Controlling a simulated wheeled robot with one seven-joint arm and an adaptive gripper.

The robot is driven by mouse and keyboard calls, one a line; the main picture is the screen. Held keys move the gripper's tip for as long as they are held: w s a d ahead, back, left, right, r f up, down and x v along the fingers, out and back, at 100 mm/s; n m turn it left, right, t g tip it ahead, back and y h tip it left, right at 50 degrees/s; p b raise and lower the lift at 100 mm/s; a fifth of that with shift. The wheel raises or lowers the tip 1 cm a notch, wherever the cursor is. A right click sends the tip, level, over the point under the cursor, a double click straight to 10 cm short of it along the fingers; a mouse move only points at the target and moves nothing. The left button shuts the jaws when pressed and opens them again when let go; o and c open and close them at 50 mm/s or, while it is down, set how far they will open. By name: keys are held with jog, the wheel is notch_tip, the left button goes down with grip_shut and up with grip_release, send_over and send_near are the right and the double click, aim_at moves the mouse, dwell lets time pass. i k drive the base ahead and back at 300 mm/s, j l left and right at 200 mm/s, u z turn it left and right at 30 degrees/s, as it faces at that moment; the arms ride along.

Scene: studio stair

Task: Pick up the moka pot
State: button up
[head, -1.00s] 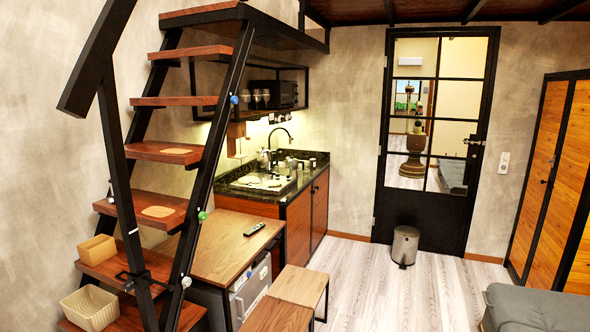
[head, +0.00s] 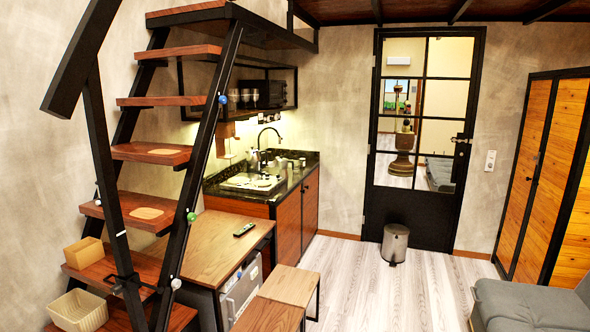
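A small silvery, pot-like shape (head: 252,160), probably the moka pot, stands by the hob on the kitchen counter in the head view. It is too small and far off to make out its details, and other small items stand close by. My gripper is not in view.
An open staircase (head: 150,153) rises at the left, with a wooden table (head: 205,255) and stools (head: 292,284) in front of the kitchen. A metal bin (head: 395,243) stands by the glazed door (head: 415,218). A grey sofa (head: 530,308) is at lower right. The middle floor is clear.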

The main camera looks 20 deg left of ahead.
aim_at(283, 165)
jog(key=i+u, duration=0.3)
jog(key=i, duration=0.35)
jog(key=i+j+z, duration=0.15)
jog(key=i, duration=1.95)
jog(key=i+u, duration=0.1)
jog(key=i, duration=0.6)
jog(key=i+l+u, duration=0.1)
jog(key=i, duration=0.6)
jog(key=i+l+u, duration=0.1)
jog(key=i, duration=0.65)
jog(key=i+j+u, duration=0.3)
jog(key=i+u, duration=0.2)
jog(key=i, duration=0.25)
jog(key=i+u, duration=0.5)
jog(key=i, duration=0.25)
jog(key=i+l+u, duration=0.3)
jog(key=i+u, duration=0.2)
jog(key=i, duration=0.6)
jog(key=i+u, duration=0.05)
